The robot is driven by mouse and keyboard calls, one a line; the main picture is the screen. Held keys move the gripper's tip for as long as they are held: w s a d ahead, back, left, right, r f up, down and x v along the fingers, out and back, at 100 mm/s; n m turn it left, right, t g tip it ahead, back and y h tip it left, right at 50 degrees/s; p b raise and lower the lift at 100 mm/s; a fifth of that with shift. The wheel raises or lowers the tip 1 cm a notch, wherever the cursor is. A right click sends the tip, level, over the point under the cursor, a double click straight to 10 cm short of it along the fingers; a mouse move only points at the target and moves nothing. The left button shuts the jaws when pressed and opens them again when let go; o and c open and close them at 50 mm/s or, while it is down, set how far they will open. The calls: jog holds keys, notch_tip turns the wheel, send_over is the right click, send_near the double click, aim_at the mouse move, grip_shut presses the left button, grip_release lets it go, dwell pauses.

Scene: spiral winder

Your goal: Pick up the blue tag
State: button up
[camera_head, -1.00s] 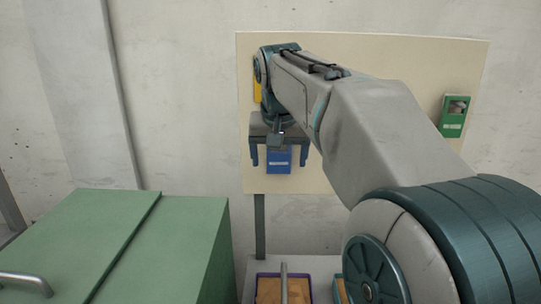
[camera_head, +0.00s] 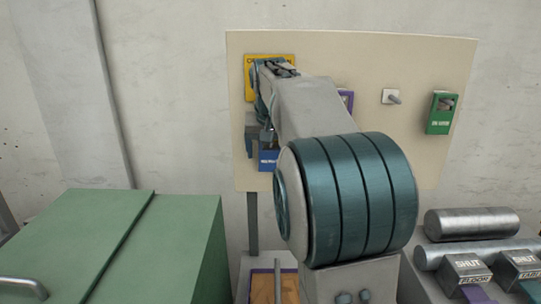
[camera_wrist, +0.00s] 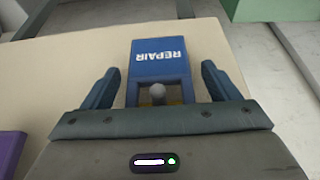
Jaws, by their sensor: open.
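The blue tag (camera_wrist: 160,60) reads "REPAIR" and appears upside down in the wrist view. It hangs at the cream board, with a rounded grey peg end (camera_wrist: 158,91) showing at its window. My gripper (camera_wrist: 159,70) is open, with one blue finger on each side of the tag and a visible gap to each. In the head view the blue tag (camera_head: 268,160) is partly hidden behind my arm and gripper. Whether the fingertips reach the tag's depth cannot be told.
The cream board (camera_head: 310,50) also carries a yellow sign (camera_head: 262,63), a purple tag (camera_head: 347,99), a bare peg (camera_head: 393,97) and a green tag (camera_head: 441,113). A green cabinet (camera_head: 175,240) stands lower left. Metal cylinders (camera_head: 472,222) lie lower right.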

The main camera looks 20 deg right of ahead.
jog(key=c, duration=1.1)
jog(key=shift+r, duration=0.15)
jog(key=shift+r, duration=0.6)
jog(key=s+a+b, duration=0.1)
jog(key=s+a, duration=0.1)
jog(key=s, duration=0.3)
jog(key=s+a+b, duration=0.1)
jog(key=s+a, duration=0.1)
jog(key=s, duration=0.4)
jog(key=s+a+b, duration=0.1)
jog(key=s+a, duration=0.2)
jog(key=s, duration=0.2)
jog(key=shift+s, duration=0.35)
